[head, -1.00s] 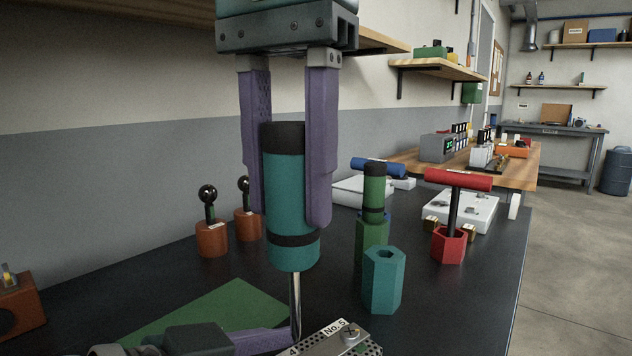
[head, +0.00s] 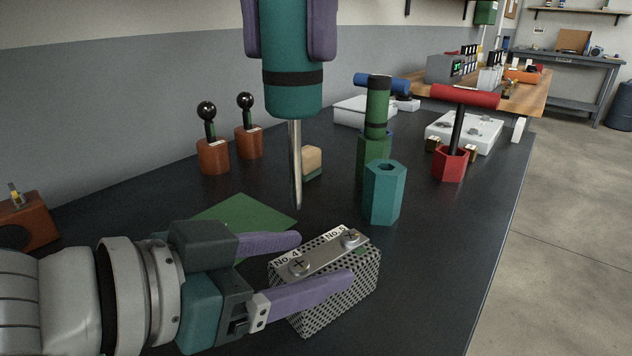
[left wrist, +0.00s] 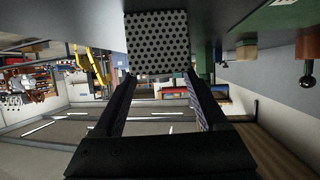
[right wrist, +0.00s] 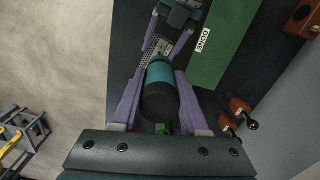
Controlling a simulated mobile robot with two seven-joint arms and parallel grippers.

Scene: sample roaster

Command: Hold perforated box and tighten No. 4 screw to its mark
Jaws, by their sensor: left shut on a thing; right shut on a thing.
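The perforated box (head: 335,295) sits on the dark bench, its top plate labelled No. 4 and No. 5. My left gripper (head: 325,257) is shut on it, one finger on each side; it also fills the top of the left wrist view (left wrist: 157,45). The No. 4 screw (head: 299,267) is at the near left end of the plate, the No. 5 screw (head: 351,238) at the far end. My right gripper (head: 290,52) is shut on the teal screwdriver (head: 292,90), held upright. Its tip appears above and apart from the No. 4 screw. The screw's mark is too small to read.
A teal hex holder (head: 384,192), a green driver (head: 377,105) in its holder and a red T-handle driver (head: 464,97) stand right of the screwdriver. A green mat (head: 240,222), labelled DONE in the right wrist view (right wrist: 215,55), lies behind my left gripper.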

